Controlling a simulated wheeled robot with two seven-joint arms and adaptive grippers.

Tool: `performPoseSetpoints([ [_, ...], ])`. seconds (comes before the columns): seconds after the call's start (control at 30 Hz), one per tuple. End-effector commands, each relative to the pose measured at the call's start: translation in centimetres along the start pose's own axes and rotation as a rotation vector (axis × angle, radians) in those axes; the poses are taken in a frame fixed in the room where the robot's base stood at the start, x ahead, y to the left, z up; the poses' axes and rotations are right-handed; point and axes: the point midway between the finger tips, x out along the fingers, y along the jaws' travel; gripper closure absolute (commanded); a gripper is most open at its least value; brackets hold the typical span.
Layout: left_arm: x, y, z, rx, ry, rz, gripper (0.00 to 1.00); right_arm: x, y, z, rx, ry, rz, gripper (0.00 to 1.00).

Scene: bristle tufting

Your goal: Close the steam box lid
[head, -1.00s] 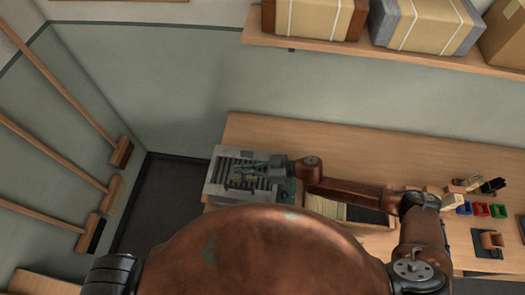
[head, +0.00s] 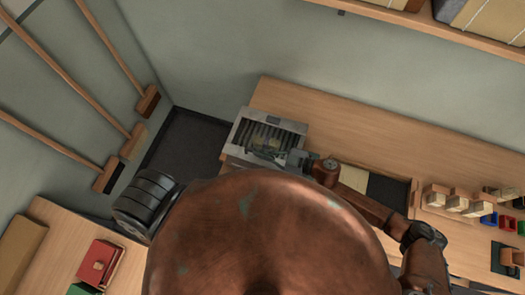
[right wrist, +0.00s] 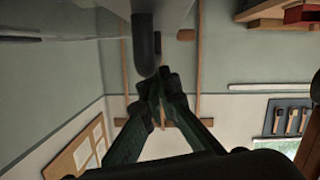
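The steam box (head: 243,130) is a grey metal box at the left end of the wooden bench in the head view. Dark slats show in its top, so it looks open; I cannot make out the lid clearly. My right gripper (head: 262,154) is at the box's near edge. In the right wrist view its dark green fingers (right wrist: 157,88) converge with their tips together. A dark rounded bar (right wrist: 146,45) and a smooth grey surface (right wrist: 60,25) are close above the tips; I cannot tell whether they touch. My left gripper is out of view.
The bench (head: 370,125) is clear behind and right of the box. Wooden blocks (head: 455,203) and coloured bins (head: 490,220) stand farther right. Brooms (head: 110,70) hang on the left wall. A red box (head: 100,263) lies on another table at lower left.

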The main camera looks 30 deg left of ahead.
Motion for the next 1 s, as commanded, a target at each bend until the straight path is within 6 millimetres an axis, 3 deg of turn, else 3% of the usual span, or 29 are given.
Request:
performPoseSetpoints([
  [0.37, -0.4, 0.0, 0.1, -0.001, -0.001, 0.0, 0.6, -0.2, -0.3, 0.3, 0.006, -0.01, -0.001, 1.0],
  [0.73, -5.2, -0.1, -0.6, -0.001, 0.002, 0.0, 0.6, -1.4, 0.4, -4.3, 0.003, -0.003, 0.004, 1.0],
  [1.0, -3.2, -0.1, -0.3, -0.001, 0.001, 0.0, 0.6, -7.3, 0.3, -3.4, 0.002, -0.004, 0.003, 1.0],
])
